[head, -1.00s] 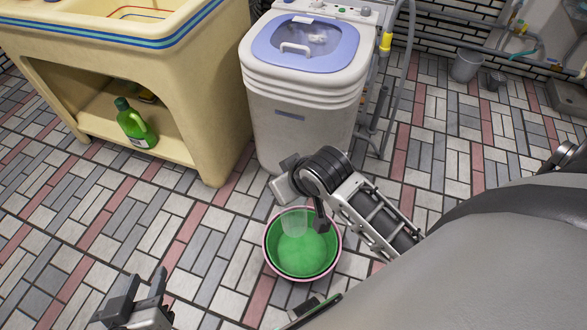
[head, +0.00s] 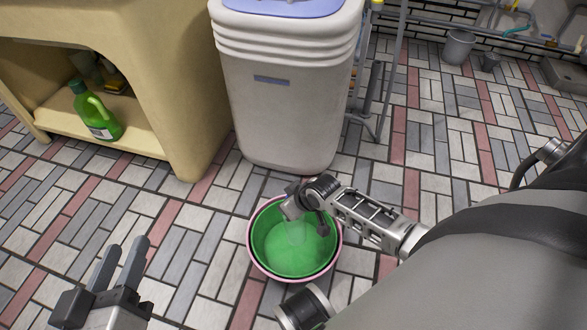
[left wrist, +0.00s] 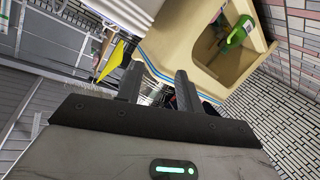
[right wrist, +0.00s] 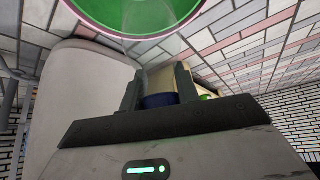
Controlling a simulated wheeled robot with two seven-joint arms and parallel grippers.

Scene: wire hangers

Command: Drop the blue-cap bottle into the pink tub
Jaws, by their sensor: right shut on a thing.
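The pink tub (head: 259,266) stands on the tiled floor in the head view, with a green basin inside its pink rim. My right gripper (head: 293,207) is over the tub's far side, shut on the blue-cap bottle. The bottle's clear body (head: 298,232) points down over the green interior; I cannot tell how far inside it is. In the right wrist view the blue cap (right wrist: 160,101) sits between the fingers, with the tub's rim (right wrist: 100,32) beyond. My left gripper (head: 125,250) is open and empty at the lower left, away from the tub.
A white washing machine (head: 280,115) stands just behind the tub. A cream sink cabinet (head: 185,100) with a green jug (head: 97,115) on its shelf is at left. Grey buckets (head: 458,47) stand far right. Tiled floor around the tub is mostly clear.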

